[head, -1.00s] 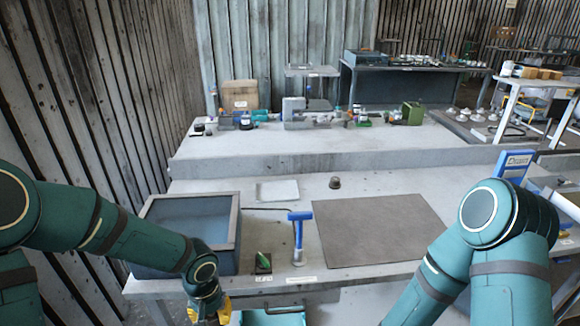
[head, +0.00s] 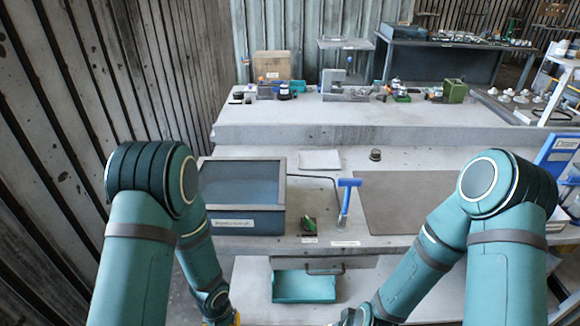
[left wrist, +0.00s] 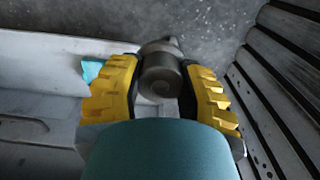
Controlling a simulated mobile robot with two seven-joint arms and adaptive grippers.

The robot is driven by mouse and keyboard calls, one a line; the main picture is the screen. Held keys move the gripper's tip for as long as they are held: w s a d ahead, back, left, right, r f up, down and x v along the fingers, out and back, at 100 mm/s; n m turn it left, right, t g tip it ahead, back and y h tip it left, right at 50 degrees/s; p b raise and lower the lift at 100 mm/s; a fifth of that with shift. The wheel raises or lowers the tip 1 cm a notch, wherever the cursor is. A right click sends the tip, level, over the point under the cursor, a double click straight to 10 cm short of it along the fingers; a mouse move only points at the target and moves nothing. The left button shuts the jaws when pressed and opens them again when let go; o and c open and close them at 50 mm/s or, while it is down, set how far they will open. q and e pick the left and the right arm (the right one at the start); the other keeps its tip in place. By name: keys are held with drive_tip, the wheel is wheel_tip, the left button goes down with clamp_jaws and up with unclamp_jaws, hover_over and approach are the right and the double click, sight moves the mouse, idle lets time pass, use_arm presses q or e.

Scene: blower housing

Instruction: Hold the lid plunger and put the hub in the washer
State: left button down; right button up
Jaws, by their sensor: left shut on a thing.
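My left gripper (left wrist: 160,68) has its yellow fingers shut on a dark grey, round metal part (left wrist: 161,82), which looks like the hub. In the head view only a bit of yellow on this gripper shows at the bottom edge. The washer looks to be the blue-grey box (head: 246,221) with a grey rim and a front label, on the left of the bench. Right of it stand a small green lever on a black base (head: 308,225) and a blue T-handle (head: 348,183); I cannot tell which is the lid plunger. My right gripper's fingers are below the frame.
A brown mat (head: 400,205) covers the bench's right part. A small dark knob (head: 375,155) and a pale sheet (head: 320,160) lie behind. A plank wall stands close on the left.

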use_arm(q)
drive_tip(key=shift+a+f, duration=0.35)
drive_tip(key=shift+a, duration=0.05)
use_arm(e)
drive_tip(key=shift+a, duration=0.1)
